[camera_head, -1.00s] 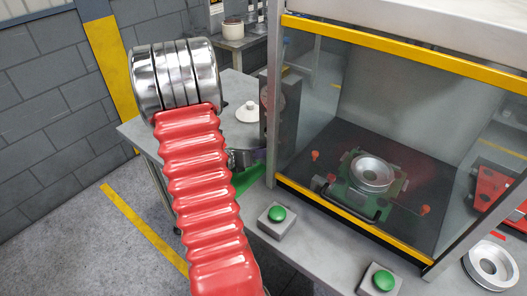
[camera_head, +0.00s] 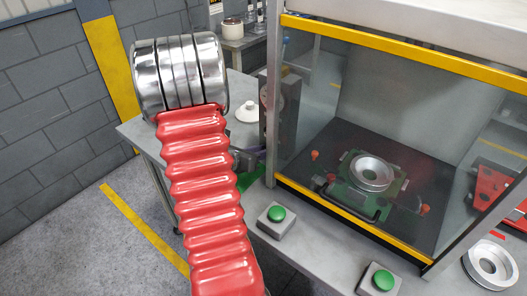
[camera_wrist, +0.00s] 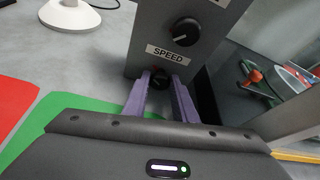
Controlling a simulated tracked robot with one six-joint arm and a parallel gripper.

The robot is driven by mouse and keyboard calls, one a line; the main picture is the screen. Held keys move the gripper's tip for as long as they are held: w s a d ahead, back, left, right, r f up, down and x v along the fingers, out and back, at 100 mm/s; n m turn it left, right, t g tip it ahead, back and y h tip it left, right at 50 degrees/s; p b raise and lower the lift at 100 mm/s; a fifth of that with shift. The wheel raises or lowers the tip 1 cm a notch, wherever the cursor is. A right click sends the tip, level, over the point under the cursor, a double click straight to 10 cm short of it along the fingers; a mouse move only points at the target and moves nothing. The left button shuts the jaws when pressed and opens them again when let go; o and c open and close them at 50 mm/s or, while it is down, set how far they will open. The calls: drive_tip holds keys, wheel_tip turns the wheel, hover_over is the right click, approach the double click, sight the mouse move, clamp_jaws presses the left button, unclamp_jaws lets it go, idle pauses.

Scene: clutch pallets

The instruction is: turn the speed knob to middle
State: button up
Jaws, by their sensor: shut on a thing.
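A grey control box (camera_wrist: 150,35) fills the upper middle of the wrist view. Its white label reading SPEED (camera_wrist: 168,54) sits above a small dark knob, the speed knob (camera_wrist: 160,78). My gripper (camera_wrist: 165,88) has its two purple fingers on either side of this knob, shut on it. The knob's pointer is too dark and covered to read. In the head view the control box (camera_head: 284,108) stands beside the glazed cabinet, and my red-sleeved arm hides most of the gripper and the knob.
Another black knob (camera_wrist: 186,31) with a white mark sits above the SPEED label. A white lamp base (camera_wrist: 70,14) stands to the left. The glazed cabinet (camera_head: 400,45) borders the box on the right. Green buttons (camera_head: 276,214) sit along the bench front.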

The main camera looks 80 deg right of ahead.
drive_tip(key=shift+m+t, duration=0.5)
drive_tip(key=shift+m, duration=0.3)
drive_tip(key=o, duration=1)
drive_tip(key=shift+h, duration=0.3)
drive_tip(key=shift+o, duration=0.2)
drive_tip(key=shift+a, duration=0.1)
drive_tip(key=v, duration=1.3)
drive_tip(key=shift+a+r, duration=0.2)
drive_tip(key=shift+a, duration=0.05)
